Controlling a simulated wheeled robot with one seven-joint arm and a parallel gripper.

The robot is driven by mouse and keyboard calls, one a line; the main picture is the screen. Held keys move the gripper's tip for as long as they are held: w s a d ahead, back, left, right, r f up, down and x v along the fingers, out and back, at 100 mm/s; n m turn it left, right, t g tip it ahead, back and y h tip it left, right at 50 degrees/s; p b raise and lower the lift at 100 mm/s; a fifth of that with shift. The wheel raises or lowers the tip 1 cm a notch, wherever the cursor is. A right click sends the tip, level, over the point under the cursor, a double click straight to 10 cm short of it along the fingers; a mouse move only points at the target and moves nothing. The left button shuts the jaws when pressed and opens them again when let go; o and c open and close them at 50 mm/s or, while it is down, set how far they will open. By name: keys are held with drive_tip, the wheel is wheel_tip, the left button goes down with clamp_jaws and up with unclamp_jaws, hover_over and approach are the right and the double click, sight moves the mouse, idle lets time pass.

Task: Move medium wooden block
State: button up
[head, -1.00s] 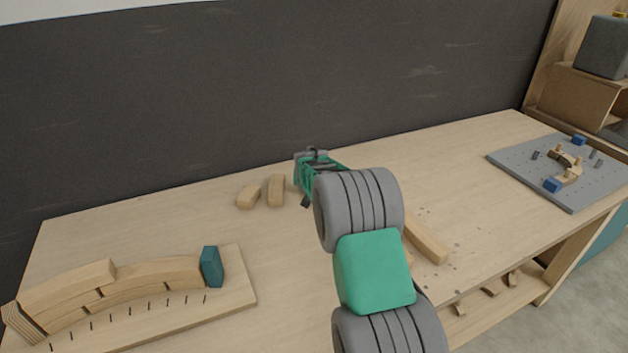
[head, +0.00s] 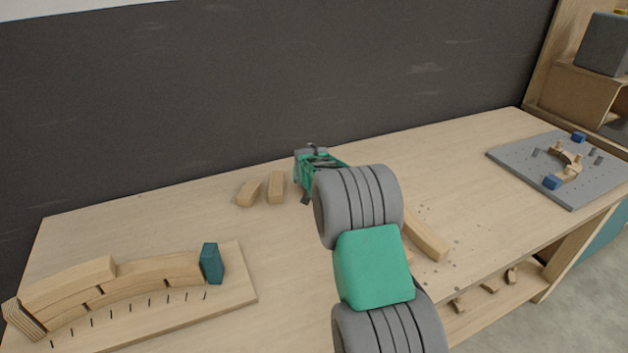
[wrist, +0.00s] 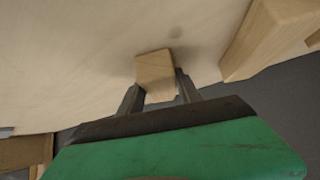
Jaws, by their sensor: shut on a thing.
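My gripper (head: 306,190) is over the back middle of the workbench, mostly hidden behind my own arm in the head view. In the wrist view its two dark fingers (wrist: 158,90) are shut on a pale wooden block (wrist: 155,68), with one finger on each side. The held block's end sticks out past the fingertips, close to the bench top. I cannot tell whether it touches the bench. The head view does not show the held block clearly, so its full length is hidden.
Two short wooden blocks (head: 248,192) (head: 276,187) lie left of my gripper. A longer block (head: 428,236) lies right of my arm. A curved laminated form (head: 130,285) with a teal block (head: 211,263) is at front left. A grey pegboard (head: 520,160) is at far right. A dark wall (head: 250,80) stands behind.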

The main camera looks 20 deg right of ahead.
clamp_jaws()
drive_tip(key=shift+a, duration=0.1)
drive_tip(key=shift+w+a+b, duration=0.15)
drive_tip(key=shift+a+b, duration=0.15)
drive_tip(key=shift+a, duration=0.6)
drive_tip(key=shift+w+a+b, duration=0.1)
drive_tip(key=shift+a+b, duration=0.15)
drive_tip(key=shift+a, duration=0.6)
drive_tip(key=o, duration=1.3)
unclamp_jaws()
